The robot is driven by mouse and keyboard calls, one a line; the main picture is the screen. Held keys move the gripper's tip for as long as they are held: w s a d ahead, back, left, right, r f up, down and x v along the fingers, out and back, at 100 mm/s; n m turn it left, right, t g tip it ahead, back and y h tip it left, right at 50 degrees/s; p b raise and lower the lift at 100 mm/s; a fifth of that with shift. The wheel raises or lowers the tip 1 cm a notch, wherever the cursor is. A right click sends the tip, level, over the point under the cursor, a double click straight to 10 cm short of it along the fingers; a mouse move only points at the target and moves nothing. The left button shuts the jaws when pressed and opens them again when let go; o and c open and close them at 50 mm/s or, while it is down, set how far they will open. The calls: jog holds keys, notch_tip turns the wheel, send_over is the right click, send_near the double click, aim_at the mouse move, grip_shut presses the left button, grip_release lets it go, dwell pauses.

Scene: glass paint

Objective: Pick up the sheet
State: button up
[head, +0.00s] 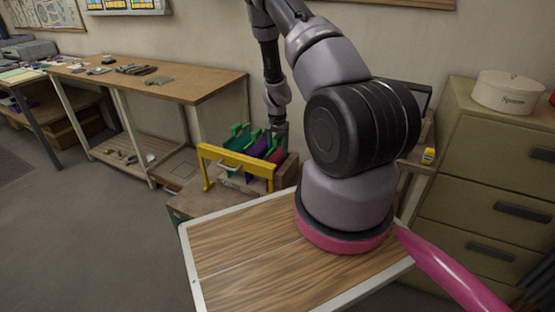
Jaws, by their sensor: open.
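Green sheets (237,140) and a purple sheet (259,147) stand upright in a rack with a yellow bar (236,160) across its front, on a low wooden bench or box at centre. My gripper (279,146) is at the right end of this rack, pointing down, close to the purple and green pieces there. It is small and dark in this view; its fingertips are partly hidden and I cannot tell whether they touch a sheet. I see no sheet held in it. Which sheet the task means is not clear from the picture.
A long wooden workbench (170,88) with small items stands along the back wall at left. A beige drawer cabinet (485,190) with a round white box (508,93) stands at right. My arm hides part of a table behind it. The grey floor (95,225) at left is clear.

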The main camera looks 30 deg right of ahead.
aim_at(277, 136)
grip_shut()
jog(key=shift+r, duration=0.1)
notch_tip(277, 136, up, 10)
dwell(0.6)
